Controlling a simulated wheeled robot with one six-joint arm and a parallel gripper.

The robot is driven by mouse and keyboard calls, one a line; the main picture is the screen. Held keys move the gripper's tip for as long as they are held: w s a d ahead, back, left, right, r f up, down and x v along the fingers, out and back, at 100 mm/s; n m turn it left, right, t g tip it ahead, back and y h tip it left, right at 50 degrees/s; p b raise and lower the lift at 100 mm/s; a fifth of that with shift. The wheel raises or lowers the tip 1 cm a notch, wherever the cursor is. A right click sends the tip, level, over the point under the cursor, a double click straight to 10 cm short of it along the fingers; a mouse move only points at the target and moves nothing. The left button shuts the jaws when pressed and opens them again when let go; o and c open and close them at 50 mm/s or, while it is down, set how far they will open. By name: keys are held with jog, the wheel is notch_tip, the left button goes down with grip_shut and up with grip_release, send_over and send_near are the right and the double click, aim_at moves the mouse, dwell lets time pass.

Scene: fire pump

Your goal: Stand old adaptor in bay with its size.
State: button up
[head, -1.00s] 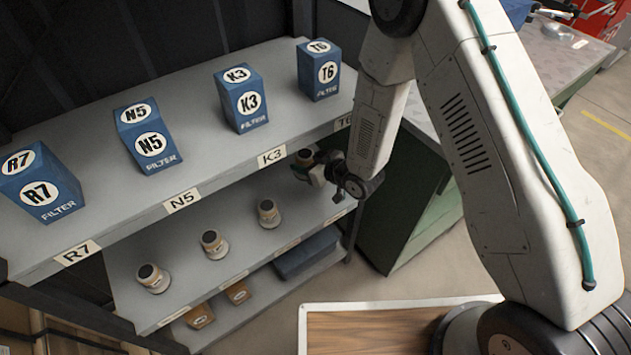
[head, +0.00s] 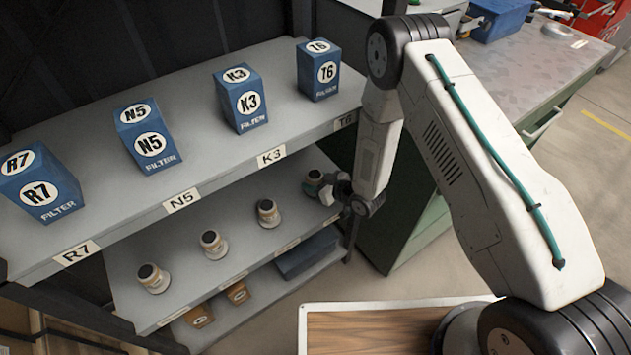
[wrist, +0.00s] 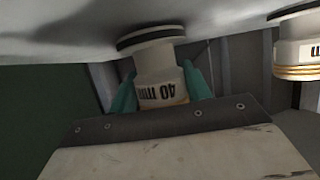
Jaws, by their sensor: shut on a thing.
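My gripper (wrist: 162,88) has teal fingers shut on the adaptor, seen in the wrist view (wrist: 158,65). The adaptor is pale with a dark flange and upside-down print reading "40 mm". The wrist picture looks inverted, with the shelf surface at the top. The flange is close against that surface; I cannot tell if it touches. In the head view the held adaptor (head: 314,178) looks upright at the right end of the middle shelf (head: 190,245), right of three similar adaptors (head: 268,213), (head: 213,244), (head: 152,278). The middle shelf's edge labels are too small to read.
The upper shelf above holds blue filter boxes R7 (head: 40,190), N5 (head: 147,138), K3 (head: 240,100) and T6 (head: 319,70). A neighbouring adaptor (wrist: 297,50) shows at the wrist view's right. A green cabinet (head: 415,215) stands right of the shelving. A blue bin (head: 305,253) sits below.

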jog(key=shift+f, duration=0.1)
jog(key=o, duration=1.2)
jog(key=shift+s+d+r, duration=0.1)
jog(key=shift+d+r, duration=0.05)
jog(key=shift+r, duration=0.05)
jog(key=v, duration=1.1)
jog(key=shift+s+d+r, duration=0.2)
jog(key=shift+r, duration=0.05)
